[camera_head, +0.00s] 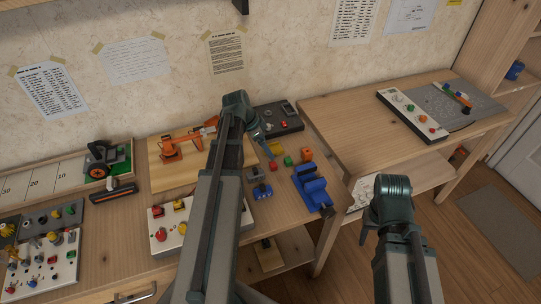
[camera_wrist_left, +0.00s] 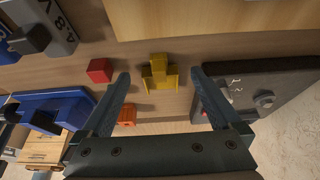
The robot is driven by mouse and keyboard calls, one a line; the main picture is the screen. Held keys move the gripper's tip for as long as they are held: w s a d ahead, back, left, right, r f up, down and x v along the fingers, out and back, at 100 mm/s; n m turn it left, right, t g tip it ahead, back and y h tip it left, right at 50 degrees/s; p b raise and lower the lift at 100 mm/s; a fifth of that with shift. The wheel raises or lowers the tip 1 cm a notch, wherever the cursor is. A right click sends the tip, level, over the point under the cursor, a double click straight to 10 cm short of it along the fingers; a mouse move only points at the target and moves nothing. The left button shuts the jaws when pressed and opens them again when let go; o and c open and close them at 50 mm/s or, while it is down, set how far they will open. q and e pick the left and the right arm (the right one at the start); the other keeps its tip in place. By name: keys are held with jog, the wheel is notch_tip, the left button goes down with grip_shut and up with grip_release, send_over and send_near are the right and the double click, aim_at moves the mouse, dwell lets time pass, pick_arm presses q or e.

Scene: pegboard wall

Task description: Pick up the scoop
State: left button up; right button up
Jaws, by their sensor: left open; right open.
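A small yellow piece with a raised middle, which looks like the scoop, lies on the wooden table in the left wrist view (camera_wrist_left: 160,73). In the head view it shows as a yellow patch (camera_head: 275,148) just past my left arm. My left gripper (camera_wrist_left: 160,78) is open, with one finger on each side of the yellow piece and clear gaps to it. In the head view my left gripper (camera_head: 258,131) is mostly behind its arm. My right gripper (camera_head: 363,234) is low beside the right arm, off the table, mostly hidden, and holds nothing that I can see.
A red cube (camera_wrist_left: 100,70) and an orange block (camera_wrist_left: 127,115) lie beside the left finger. A blue vise-like piece (camera_head: 312,186) stands near the table's right edge. A dark panel (camera_wrist_left: 262,95) is close to the other finger.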

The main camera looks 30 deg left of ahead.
pick_arm(q)
jog(key=shift+w+d+f, duration=0.1)
jog(key=shift+w+f, duration=0.1)
jog(key=shift+f, duration=0.35)
jog(key=shift+r, duration=0.1)
pick_arm(e)
jog(key=shift+f, duration=0.5)
pick_arm(q)
jog(key=c, duration=1.4)
jog(key=shift+r, duration=0.15)
pick_arm(e)
jog(key=shift+r, duration=0.2)
pick_arm(q)
notch_tip(320, 180, up, 10)
jog(key=p, duration=1)
jog(key=s+a+r+p, duration=0.2)
jog(key=a, duration=0.4)
jog(key=s+a+r+p, duration=0.2)
jog(key=s+a, duration=0.1)
jog(key=a, duration=0.4)
jog(key=s+a+r+p, duration=0.3)
jog(key=a, duration=0.3)
jog(key=shift+a, duration=0.4)
pick_arm(e)
notch_tip(320, 180, up, 17)
